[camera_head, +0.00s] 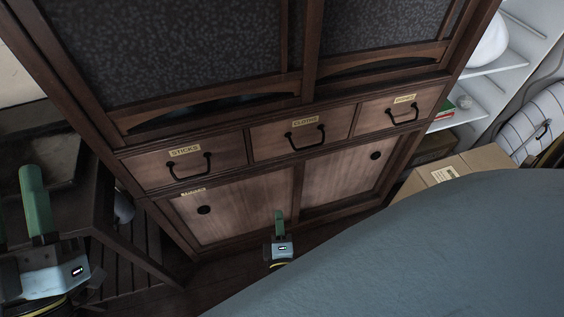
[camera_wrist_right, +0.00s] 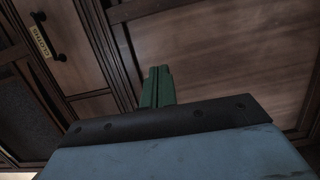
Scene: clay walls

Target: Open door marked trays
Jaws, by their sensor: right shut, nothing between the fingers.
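The dark wooden cabinet has two lower doors with round dark pulls. The left lower door (camera_head: 240,205) has a small label (camera_head: 193,191) at its top left, too small to read. The right lower door (camera_head: 345,180) shows no readable label. Both look closed. My right gripper (camera_head: 279,216) is shut and empty, in front of the left door's lower right part, away from its pull (camera_head: 204,209). In the right wrist view its green fingers (camera_wrist_right: 158,86) are together before a wooden panel (camera_wrist_right: 220,50); contact cannot be told. My left gripper (camera_head: 18,205) is at the left edge, its green fingers apart.
Above the doors are closed drawers, including the sticks drawer (camera_head: 187,166) and cloths drawer (camera_head: 302,134). A dark wooden piece of furniture (camera_head: 75,205) stands at left. A cardboard box (camera_head: 455,170) and white shelves (camera_head: 500,90) are at right.

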